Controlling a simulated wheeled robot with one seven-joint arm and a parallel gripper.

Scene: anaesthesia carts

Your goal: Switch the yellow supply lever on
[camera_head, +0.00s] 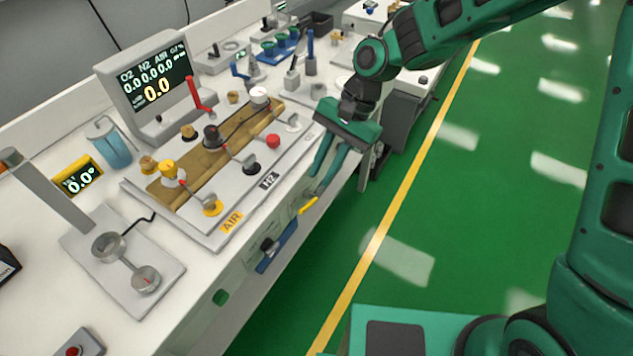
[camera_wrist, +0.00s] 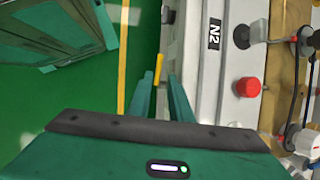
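The yellow supply lever (camera_head: 308,205) sticks out from the front face of the cart, below the AIR and N2 panel. In the wrist view the yellow lever (camera_wrist: 158,68) shows just past the gap between my fingertips. My gripper (camera_head: 319,184) points down in front of the cart's front edge, with its tips close to the lever's upper end. In the wrist view my gripper (camera_wrist: 160,78) has its two green fingers apart with a gap between them, and nothing is held. I cannot tell whether a finger touches the lever. The lever's pivot is not clear.
A blue handle (camera_head: 276,247) sits on the front face, left of the yellow lever. The panel above carries a red knob (camera_head: 272,141) and yellow AIR knob (camera_head: 212,208). Green floor (camera_head: 440,200) with a yellow line lies open to the right.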

